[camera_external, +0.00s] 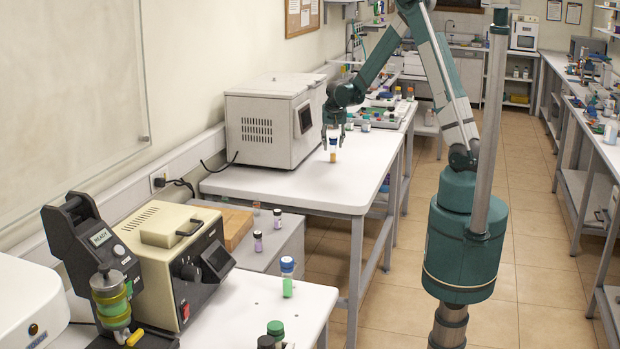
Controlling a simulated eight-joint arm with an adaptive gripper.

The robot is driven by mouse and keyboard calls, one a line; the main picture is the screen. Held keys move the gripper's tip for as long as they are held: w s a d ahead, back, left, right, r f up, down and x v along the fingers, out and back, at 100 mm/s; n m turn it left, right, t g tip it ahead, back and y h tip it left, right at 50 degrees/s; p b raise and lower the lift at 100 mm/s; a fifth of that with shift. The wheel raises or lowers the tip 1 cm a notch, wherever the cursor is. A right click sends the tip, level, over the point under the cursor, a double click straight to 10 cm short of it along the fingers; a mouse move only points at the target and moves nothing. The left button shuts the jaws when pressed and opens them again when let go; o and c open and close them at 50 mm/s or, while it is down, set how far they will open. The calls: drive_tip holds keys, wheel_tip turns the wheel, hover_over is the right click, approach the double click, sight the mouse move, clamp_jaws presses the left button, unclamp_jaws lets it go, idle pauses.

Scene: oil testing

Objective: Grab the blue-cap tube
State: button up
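A small tube (333,155) with amber contents and what looks like a blue cap is at the white bench, directly below my gripper. My gripper (333,143) points down, with one finger on each side of the tube's top. The fingers look spread, with a gap between them. I cannot tell whether they touch the tube, or whether its base rests on the bench. Another tube (287,279), with a blue cap and green contents, stands upright on the nearer white table, well apart from my gripper.
A large beige instrument (262,125) stands left of my gripper. Racks and bottles (378,115) stand farther back on the bench. The bench surface (335,190) in front of the amber tube is clear.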

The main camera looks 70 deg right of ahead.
sight(333, 150)
drive_tip(key=shift+x, duration=2.5)
drive_tip(key=shift+s, duration=0.1)
drive_tip(key=c, duration=1)
